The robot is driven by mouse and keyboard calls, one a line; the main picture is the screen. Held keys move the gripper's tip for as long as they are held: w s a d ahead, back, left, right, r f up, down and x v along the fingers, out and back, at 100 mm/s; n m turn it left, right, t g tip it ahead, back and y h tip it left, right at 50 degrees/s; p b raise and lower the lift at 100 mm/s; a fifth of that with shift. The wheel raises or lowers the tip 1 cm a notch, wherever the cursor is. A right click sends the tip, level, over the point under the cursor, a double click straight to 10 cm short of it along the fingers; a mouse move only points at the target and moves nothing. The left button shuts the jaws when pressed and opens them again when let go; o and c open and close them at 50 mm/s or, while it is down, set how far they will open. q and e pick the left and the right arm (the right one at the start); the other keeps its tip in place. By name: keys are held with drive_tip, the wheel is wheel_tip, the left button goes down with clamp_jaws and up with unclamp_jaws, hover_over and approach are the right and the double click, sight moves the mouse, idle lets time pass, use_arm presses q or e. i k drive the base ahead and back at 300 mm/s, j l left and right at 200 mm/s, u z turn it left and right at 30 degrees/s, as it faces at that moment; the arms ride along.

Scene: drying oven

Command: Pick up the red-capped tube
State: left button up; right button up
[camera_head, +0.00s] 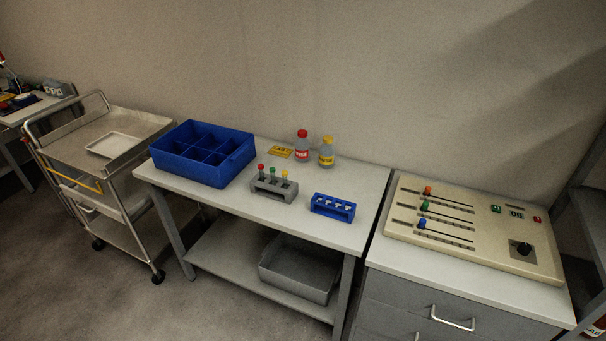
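The red-capped tube (261,172) stands upright in the left slot of a grey rack (274,190) on the white table (330,228). A green-capped tube (273,174) stands in the middle slot and a yellow-capped tube (285,179) in the right slot. Neither of my grippers shows in the head view, so I cannot see their state.
A blue compartment bin (204,152) stands left of the rack. A blue rack (333,207) is to its right. Red-capped (302,147) and yellow-capped (326,152) bottles stand behind, beside a yellow label (280,152). The table's front edge is clear. A slider panel (470,225) is at right.

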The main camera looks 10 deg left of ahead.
sight(260, 165)
drive_tip(key=i+j+z, duration=0.15)
drive_tip(key=j+z, duration=0.3)
drive_tip(key=i+j+z, duration=0.1)
drive_tip(key=j+z, duration=0.7)
drive_tip(key=j, duration=0.7)
